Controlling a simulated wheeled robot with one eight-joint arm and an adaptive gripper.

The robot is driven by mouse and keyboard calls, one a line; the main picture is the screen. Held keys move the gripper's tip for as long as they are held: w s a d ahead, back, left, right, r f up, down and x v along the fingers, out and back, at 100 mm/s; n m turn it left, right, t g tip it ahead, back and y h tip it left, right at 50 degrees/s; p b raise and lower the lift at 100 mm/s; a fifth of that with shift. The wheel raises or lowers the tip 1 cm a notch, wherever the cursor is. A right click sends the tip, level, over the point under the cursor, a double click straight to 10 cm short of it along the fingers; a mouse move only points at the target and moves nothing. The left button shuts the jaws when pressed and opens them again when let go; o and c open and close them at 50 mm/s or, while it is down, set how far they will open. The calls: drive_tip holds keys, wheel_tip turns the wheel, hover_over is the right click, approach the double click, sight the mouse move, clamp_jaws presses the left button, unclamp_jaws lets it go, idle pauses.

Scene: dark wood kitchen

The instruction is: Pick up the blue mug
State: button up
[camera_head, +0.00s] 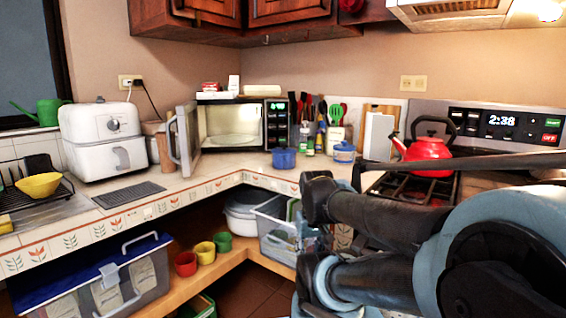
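The blue mug (284,158) stands upright on the tiled counter in the corner, just in front of the open microwave. A blue lidded jar (344,153) stands to its right. My dark and light-blue arm fills the lower right of the view. The end of the arm, with my gripper (308,240), seems to hang below the counter edge, in front of the lower shelf and apart from the mug. Its fingers are small and hard to make out, so I cannot tell whether they are open or shut.
The microwave (240,124) has its door (186,138) swung open to the left. Utensils and bottles (309,142) stand behind the mug. A red kettle (427,158) sits on the stove. Red, yellow and green cups (205,252) stand on the lower shelf. The counter front left of the mug is clear.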

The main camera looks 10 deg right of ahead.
drive_tip(key=shift+w+a, duration=0.15)
drive_tip(key=shift+w, duration=0.2)
drive_tip(key=shift+o, duration=0.8)
drive_tip(key=o, duration=0.4)
drive_tip(key=shift+s+r, duration=0.2)
drive_tip(key=shift+r, duration=0.1)
drive_tip(key=o, duration=1)
drive_tip(key=w+r, duration=0.1)
drive_tip(key=r, duration=0.1)
drive_tip(key=shift+w+r, duration=0.35)
drive_tip(key=shift+r, duration=0.05)
drive_tip(key=shift+c, duration=0.2)
drive_tip(key=shift+o, duration=0.4)
drive_tip(key=w+r+t, duration=0.1)
drive_tip(key=w+r, duration=1.3)
drive_tip(key=shift+w+r+n, duration=0.3)
drive_tip(key=shift+r, duration=0.1)
wheel_tip(320, 180, up, 14)
drive_tip(key=t, duration=0.1)
hover_over(285, 158)
drive_tip(key=s+d, duration=0.1)
drive_tip(key=s, duration=0.1)
drive_tip(key=shift+n, duration=0.4)
drive_tip(key=x, duration=1.6)
drive_tip(key=shift+w+a+f, duration=0.2)
drive_tip(key=shift+w, duration=0.15)
